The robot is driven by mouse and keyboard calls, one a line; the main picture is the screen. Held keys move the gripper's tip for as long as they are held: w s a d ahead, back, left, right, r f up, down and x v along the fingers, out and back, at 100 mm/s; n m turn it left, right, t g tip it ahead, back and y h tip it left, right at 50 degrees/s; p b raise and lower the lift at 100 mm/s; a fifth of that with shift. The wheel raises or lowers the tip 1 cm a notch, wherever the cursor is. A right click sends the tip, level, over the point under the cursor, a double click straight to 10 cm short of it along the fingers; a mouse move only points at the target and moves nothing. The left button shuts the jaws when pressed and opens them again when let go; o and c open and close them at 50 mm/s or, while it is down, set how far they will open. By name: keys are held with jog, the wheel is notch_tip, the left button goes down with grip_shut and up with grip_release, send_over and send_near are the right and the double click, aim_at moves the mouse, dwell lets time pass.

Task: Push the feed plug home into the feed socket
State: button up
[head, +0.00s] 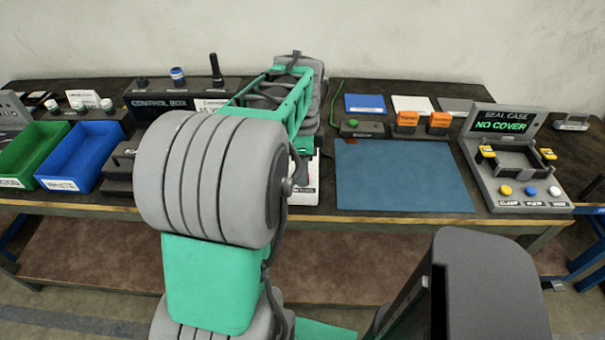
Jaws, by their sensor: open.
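I cannot make out the feed plug or the feed socket for certain in the head view. A thin green line (331,101) curves down towards a small dark block with a green knob (362,124), right of my arm. I cannot tell whether these belong to the feed. My arm reaches over the middle of the bench towards the wall and covers what lies beneath it. My gripper's fingers are hidden behind the arm. A white labelled base (305,183) shows partly beside the arm.
The seal case (507,170), reading "NO COVER", stands farther right. Orange blocks (406,121) stand behind the mat. Left are a control box (165,105), a blue bin (80,155) and a green bin (35,150).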

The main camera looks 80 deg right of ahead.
jog(key=shift+c, duration=0.4)
grip_shut()
dwell(1.2)
jog(key=shift+r+p, duration=2.45)
jog(key=shift+r, duration=0.6)
